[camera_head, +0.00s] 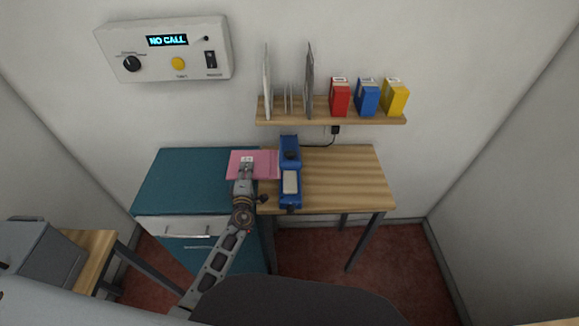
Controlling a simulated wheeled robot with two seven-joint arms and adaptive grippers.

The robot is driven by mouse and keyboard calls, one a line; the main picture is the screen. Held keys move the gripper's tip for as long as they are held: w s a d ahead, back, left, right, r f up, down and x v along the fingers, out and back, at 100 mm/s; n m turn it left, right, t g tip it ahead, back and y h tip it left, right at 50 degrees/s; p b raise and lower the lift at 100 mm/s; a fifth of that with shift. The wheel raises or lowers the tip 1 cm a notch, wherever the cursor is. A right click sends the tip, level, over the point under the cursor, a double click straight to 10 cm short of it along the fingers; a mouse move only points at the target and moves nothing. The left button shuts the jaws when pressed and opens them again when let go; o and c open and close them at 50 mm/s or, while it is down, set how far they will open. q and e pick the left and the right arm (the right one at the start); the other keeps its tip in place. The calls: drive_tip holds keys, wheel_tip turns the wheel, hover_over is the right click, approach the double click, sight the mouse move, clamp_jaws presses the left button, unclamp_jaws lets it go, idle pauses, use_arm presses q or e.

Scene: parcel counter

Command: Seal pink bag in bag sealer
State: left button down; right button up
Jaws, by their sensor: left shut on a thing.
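The pink bag (266,160) is a flat pink piece with a small white label, held level above the meeting of the teal cabinet and the wooden table. My left gripper (246,166) is shut on the bag, over its middle and front edge. The blue bag sealer (290,177) stands on the left part of the wooden table, with a pale pad near its front. The bag's right edge is right beside the sealer's left side. I cannot tell whether it touches the sealer or lies inside it. My right gripper is not in view.
The wooden table (345,180) is clear right of the sealer. The teal cabinet top (190,175) is clear at left. A wall shelf (340,118) above holds upright sheets and red, blue and yellow boxes. A cord runs from the sealer to the wall.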

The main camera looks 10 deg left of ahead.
sight(238, 170)
use_arm(q)
drive_tip(key=shift+s+a, duration=0.1)
drive_tip(key=shift+a, duration=0.4)
drive_tip(key=shift+s+a, duration=0.15)
drive_tip(key=shift+a, duration=1.1)
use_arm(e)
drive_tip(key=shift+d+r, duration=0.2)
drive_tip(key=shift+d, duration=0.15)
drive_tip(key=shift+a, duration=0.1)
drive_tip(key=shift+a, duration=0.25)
use_arm(q)
drive_tip(key=shift+s+d, duration=0.25)
drive_tip(key=shift+s, duration=0.2)
drive_tip(key=shift+m+h, duration=0.4)
drive_tip(key=shift+h, duration=0.3)
drive_tip(key=s, duration=0.1)
drive_tip(key=s+d, duration=0.1)
drive_tip(key=s+d+r, duration=0.1)
drive_tip(key=s, duration=0.1)
drive_tip(key=shift+s+d+r, duration=0.1)
drive_tip(key=shift+d, duration=0.05)
drive_tip(key=s+d+r+m+h, duration=0.1)
drive_tip(key=s+d+r, duration=0.2)
drive_tip(key=s, duration=0.4)
drive_tip(key=shift+s+d+r+h, duration=0.35)
drive_tip(key=shift+s+d+h, duration=0.05)
drive_tip(key=shift+d, duration=0.1)
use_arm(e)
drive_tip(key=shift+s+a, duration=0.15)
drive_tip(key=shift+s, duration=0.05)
